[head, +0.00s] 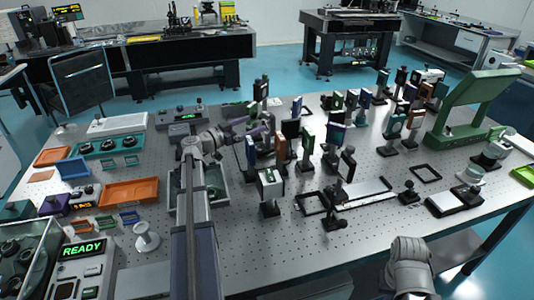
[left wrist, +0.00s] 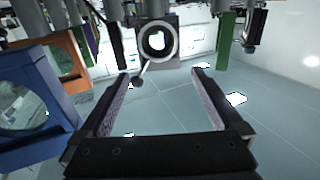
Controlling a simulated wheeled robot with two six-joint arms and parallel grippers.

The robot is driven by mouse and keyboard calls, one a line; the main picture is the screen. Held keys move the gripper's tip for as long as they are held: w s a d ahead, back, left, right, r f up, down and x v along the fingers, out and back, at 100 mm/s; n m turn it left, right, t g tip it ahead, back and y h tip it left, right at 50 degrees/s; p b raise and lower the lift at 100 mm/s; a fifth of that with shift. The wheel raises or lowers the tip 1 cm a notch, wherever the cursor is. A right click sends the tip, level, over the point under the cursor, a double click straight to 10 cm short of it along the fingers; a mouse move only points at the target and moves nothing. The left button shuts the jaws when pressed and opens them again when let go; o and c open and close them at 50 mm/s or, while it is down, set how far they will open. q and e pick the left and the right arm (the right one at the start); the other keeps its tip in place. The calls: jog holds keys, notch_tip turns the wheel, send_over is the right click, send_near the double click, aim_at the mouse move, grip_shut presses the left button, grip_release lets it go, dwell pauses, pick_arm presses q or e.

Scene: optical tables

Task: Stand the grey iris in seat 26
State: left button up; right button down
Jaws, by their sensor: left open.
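A grey iris (left wrist: 144,52), a ring with a round opening and a thin lever, shows in the left wrist view just beyond the fingertips and roughly centred between them. My left gripper (left wrist: 160,73) is open and empty, with its fingers pointing at the iris. In the head view the left gripper (head: 260,132) is at the left edge of the group of standing optics, and I cannot pick out the iris there. Seat 26 cannot be identified, as no seat number is readable. Only a link of my right arm shows at the lower right of the head view.
In the left wrist view a blue-framed optic (left wrist: 40,122) is close left of the fingers, and a green plate (left wrist: 225,42) stands to the right. In the head view a black square frame (head: 425,173) lies right of the optics.

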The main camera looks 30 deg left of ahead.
aim_at(266, 121)
pick_arm(q)
jog(key=shift+w+d+f, duration=0.2)
jog(key=shift+w+f, duration=0.35)
jog(key=shift+w, duration=0.1)
jog(key=x, duration=0.6)
jog(key=shift+w, duration=0.15)
grip_shut()
dwell(0.4)
